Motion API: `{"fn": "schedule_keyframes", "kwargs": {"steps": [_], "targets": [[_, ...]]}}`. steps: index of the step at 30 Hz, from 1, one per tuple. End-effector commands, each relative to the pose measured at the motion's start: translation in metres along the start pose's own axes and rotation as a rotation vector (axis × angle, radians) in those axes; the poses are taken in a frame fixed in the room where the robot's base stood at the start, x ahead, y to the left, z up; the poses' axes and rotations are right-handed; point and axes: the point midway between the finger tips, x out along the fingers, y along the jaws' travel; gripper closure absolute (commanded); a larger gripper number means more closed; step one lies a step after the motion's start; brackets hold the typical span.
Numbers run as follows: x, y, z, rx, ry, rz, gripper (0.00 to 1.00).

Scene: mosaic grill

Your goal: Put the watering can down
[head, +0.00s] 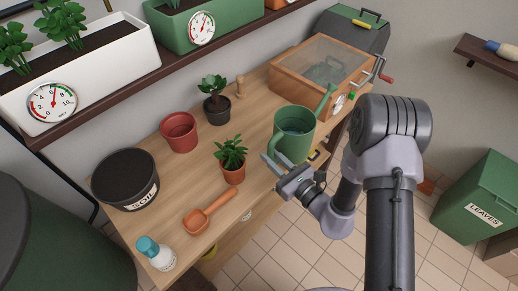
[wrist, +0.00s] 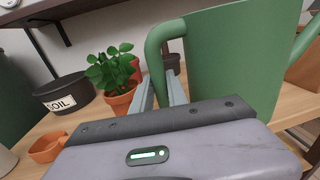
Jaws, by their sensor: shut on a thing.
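The green watering can (head: 298,140) is upright near the front edge of the wooden bench (head: 180,232), towards its right part. Its spout points up and to the right. My gripper (head: 275,168) is at the can's near left side and shut on its handle. In the wrist view, the can's body (wrist: 232,60) fills the upper right, and the handle curves down between the fingers (wrist: 160,95). The can's base is hidden, so I cannot tell whether it touches the bench.
A potted plant (head: 233,172) stands left of my gripper, with an orange scoop (head: 208,212) nearby. A dark potted plant (head: 217,109), a red pot (head: 179,132) and a soil bucket (head: 125,180) stand farther left. A wooden box with a crank (head: 290,88) is behind the can.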

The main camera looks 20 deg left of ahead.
Motion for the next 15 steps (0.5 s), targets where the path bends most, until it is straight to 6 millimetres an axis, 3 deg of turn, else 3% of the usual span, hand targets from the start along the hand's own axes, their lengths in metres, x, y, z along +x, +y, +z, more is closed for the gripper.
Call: {"fn": "schedule_keyframes", "kwargs": {"steps": [3,6,11,15], "targets": [[0.038,-0.004,-0.004,-0.006,-0.004,0.004,1.00],[0.060,-0.008,-0.006,-0.005,-0.003,0.002,1.00],[0.075,-0.010,-0.011,-0.001,-0.002,-0.001,1.00],[0.075,-0.010,-0.039,0.001,0.000,-0.001,1.00]]}}
